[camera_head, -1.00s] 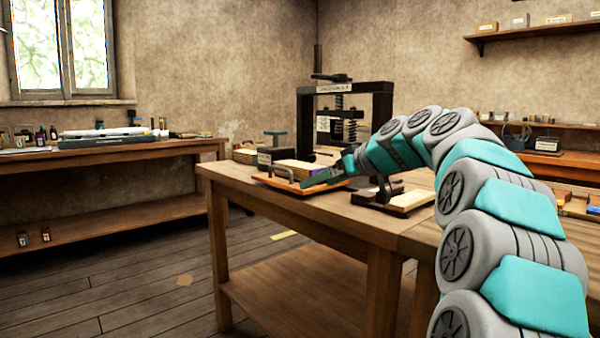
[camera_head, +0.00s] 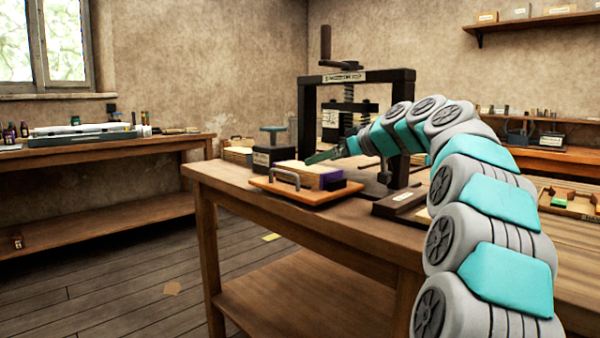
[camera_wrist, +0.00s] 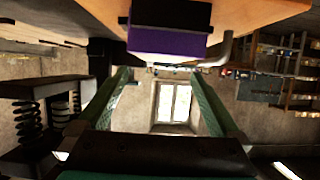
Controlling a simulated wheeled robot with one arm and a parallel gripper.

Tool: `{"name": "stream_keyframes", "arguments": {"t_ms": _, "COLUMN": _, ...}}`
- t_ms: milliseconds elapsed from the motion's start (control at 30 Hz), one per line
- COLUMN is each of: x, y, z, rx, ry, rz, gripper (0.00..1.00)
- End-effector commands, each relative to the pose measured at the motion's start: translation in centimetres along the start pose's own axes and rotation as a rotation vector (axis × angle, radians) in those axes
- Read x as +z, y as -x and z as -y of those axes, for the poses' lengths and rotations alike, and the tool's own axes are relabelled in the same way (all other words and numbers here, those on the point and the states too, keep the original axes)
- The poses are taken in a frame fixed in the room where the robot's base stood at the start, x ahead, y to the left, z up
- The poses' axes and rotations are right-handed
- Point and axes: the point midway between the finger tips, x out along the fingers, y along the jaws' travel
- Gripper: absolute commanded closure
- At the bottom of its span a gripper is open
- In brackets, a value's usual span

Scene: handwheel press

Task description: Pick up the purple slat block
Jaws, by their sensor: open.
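The purple slat block (camera_head: 330,178) lies on an orange-brown board (camera_head: 300,195) with a metal handle (camera_head: 285,178) at its front left. The block has a pale top and a purple side, with a small black piece (camera_head: 335,185) at its near end. In the wrist view the purple face (camera_wrist: 165,45) shows at the top, beside the bent metal handle (camera_wrist: 227,47). My gripper (camera_head: 318,157) is at the block's far right side, seemingly near the height of its top. In the wrist view my green fingers (camera_wrist: 161,74) are spread, with nothing between them.
A black handwheel press (camera_head: 345,77) stands behind and right of the board, close to my arm. A dark box (camera_head: 272,158) stands just behind the board's left. A dark-based stand (camera_head: 398,203) is to the right. The wooden table's (camera_head: 225,180) front left corner is clear.

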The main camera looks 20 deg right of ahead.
Motion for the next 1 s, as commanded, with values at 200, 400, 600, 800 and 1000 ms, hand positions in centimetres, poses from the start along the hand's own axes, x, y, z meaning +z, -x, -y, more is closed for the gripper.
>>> {"name": "stream_keyframes", "arguments": {"t_ms": 200, "x": 0.0, "y": -1.8, "z": 0.0, "rx": -0.001, "ry": 0.000, "rz": 0.002, "gripper": 0.00}}
{"name": "stream_keyframes", "arguments": {"t_ms": 400, "x": 0.1, "y": -3.2, "z": 0.1, "rx": 0.000, "ry": 0.001, "rz": 0.001, "gripper": 0.00}}
{"name": "stream_keyframes", "arguments": {"t_ms": 600, "x": 0.4, "y": -5.9, "z": 0.2, "rx": 0.000, "ry": -0.002, "rz": 0.003, "gripper": 0.00}}
{"name": "stream_keyframes", "arguments": {"t_ms": 800, "x": 0.4, "y": -7.8, "z": 0.3, "rx": -0.002, "ry": 0.000, "rz": 0.002, "gripper": 0.00}}
{"name": "stream_keyframes", "arguments": {"t_ms": 1000, "x": 0.4, "y": -7.8, "z": 0.3, "rx": -0.001, "ry": 0.000, "rz": 0.000, "gripper": 0.03}}
